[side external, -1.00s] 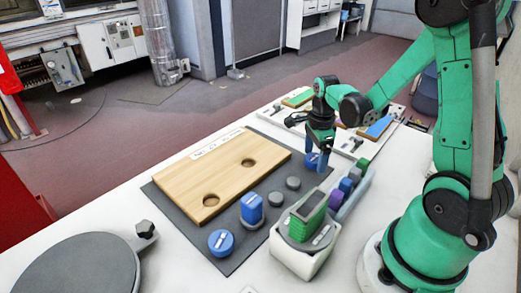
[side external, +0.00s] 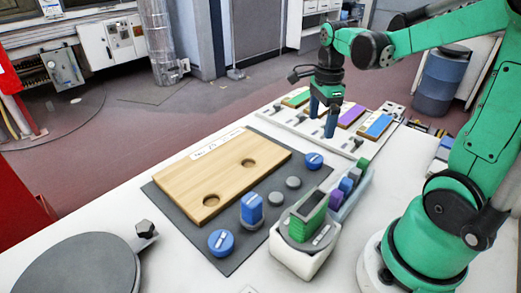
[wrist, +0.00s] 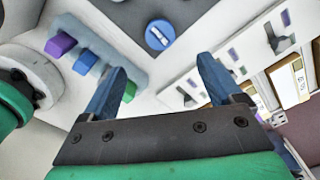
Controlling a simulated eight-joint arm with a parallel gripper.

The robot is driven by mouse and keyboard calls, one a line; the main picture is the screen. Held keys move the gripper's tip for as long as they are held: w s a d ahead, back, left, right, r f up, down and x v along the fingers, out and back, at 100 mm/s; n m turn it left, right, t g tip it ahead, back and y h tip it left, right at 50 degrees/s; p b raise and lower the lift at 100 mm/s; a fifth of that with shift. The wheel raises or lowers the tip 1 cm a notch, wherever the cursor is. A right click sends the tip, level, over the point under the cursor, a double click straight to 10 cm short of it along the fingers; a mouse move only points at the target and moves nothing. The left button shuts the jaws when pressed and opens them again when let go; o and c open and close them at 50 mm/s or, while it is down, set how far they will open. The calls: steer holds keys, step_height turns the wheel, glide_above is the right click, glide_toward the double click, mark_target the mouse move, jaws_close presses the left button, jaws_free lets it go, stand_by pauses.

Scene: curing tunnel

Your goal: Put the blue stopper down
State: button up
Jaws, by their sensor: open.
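A round blue stopper (side external: 314,160) with a white mark on top stands at the far right corner of the dark mat (side external: 168,205), right of the wooden board (side external: 222,172). The same stopper (wrist: 160,34) shows in the wrist view, beyond the fingertips and apart from them. My gripper (side external: 322,116) is open and empty, raised above and behind the stopper, over the white panel. In the wrist view my gripper (wrist: 162,68) has nothing between its two blue fingers. A second round blue piece (side external: 221,242) with a white mark lies at the mat's near edge.
The board has two open holes. A blue block (side external: 251,208) and two grey discs (side external: 293,183) are on the mat. A green block (side external: 310,212) sits on a white fixture (side external: 290,258). A rack (side external: 352,190) of coloured pieces stands right. The white panel (side external: 296,118) has coloured plates.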

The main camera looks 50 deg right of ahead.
steer(key=a+r+n+t, duration=0.1)
steer(key=a+n+t, duration=0.2)
steer(key=n, duration=0.9)
steer(key=a+r+n+t, duration=0.1)
steer(key=a+n+t, duration=0.3)
steer(key=a+n, duration=0.6)
steer(key=n, duration=0.2)
steer(key=shift+a+r+n, duration=0.25)
steer(key=shift+a+n, duration=0.05)
steer(key=shift+n, duration=0.1)
